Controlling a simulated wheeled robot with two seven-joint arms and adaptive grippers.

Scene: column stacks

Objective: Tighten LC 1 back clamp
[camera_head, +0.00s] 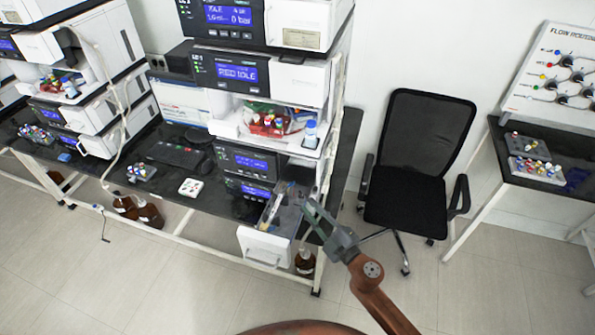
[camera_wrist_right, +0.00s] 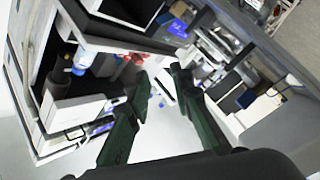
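The middle instrument stack (camera_head: 250,75) stands on the black bench. At its lower right an open white-fronted drawer (camera_head: 266,247) sticks out towards me. A slim part with blue and yellowish pieces (camera_head: 274,207) lies in the drawer; I cannot make out a back clamp on it. My right gripper (camera_head: 308,208) is just right of the drawer, with its fingers pointing up and left. In the right wrist view my right gripper (camera_wrist_right: 163,84) has its two dark green fingers apart, with nothing held between them. My left gripper is not in view.
A black office chair (camera_head: 415,165) stands right of the bench. A white valve panel (camera_head: 555,80) is at the far right. A keyboard (camera_head: 178,154) and a white tray (camera_head: 190,187) lie on the bench. Brown bottles (camera_head: 146,213) stand below. The floor in front is clear.

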